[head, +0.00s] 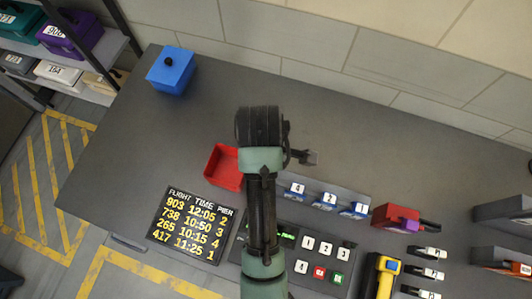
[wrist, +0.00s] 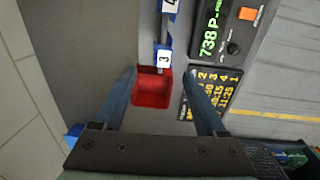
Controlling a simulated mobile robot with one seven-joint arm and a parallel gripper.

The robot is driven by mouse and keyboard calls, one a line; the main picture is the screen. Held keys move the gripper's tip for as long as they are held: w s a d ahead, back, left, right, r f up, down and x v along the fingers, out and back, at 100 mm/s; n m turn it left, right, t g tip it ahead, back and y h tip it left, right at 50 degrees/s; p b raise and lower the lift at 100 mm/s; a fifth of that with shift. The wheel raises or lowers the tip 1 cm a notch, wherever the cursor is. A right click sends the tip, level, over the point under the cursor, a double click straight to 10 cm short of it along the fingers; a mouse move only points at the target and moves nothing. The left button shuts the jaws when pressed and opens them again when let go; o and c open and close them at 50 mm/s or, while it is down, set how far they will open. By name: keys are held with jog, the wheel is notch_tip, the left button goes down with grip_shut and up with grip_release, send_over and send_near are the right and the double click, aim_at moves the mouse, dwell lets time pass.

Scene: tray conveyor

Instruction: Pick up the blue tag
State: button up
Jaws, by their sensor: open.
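Several blue pieces with white number labels stand in a row on a grey rack, including one (head: 327,199) near the middle of the head view. I cannot tell whether any of them is the blue tag. In the wrist view a white label reading 3 (wrist: 163,59) shows beside a blue strip (wrist: 170,28). My gripper (wrist: 159,73) is open and empty, its two fingers spread above the counter. A red open tray (wrist: 153,88) lies below, between the fingers in that view. In the head view my arm hides part of the counter, and the fingertips are not clear.
A blue box (head: 171,70) stands at the counter's back left. A flight board (head: 192,227) lies at front left, beside a keypad panel (head: 318,258). A yellow scanner (head: 381,277), a red block (head: 391,214) and several white tags (head: 426,253) are at right. The back middle is clear.

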jog(key=f, duration=0.3)
jog(key=f+p, duration=0.1)
jog(key=f, duration=0.3)
jog(key=f+p, duration=0.1)
jog(key=f, duration=0.2)
jog(key=shift+d+f, duration=0.2)
jog(key=shift+d, duration=0.1)
grip_shut()
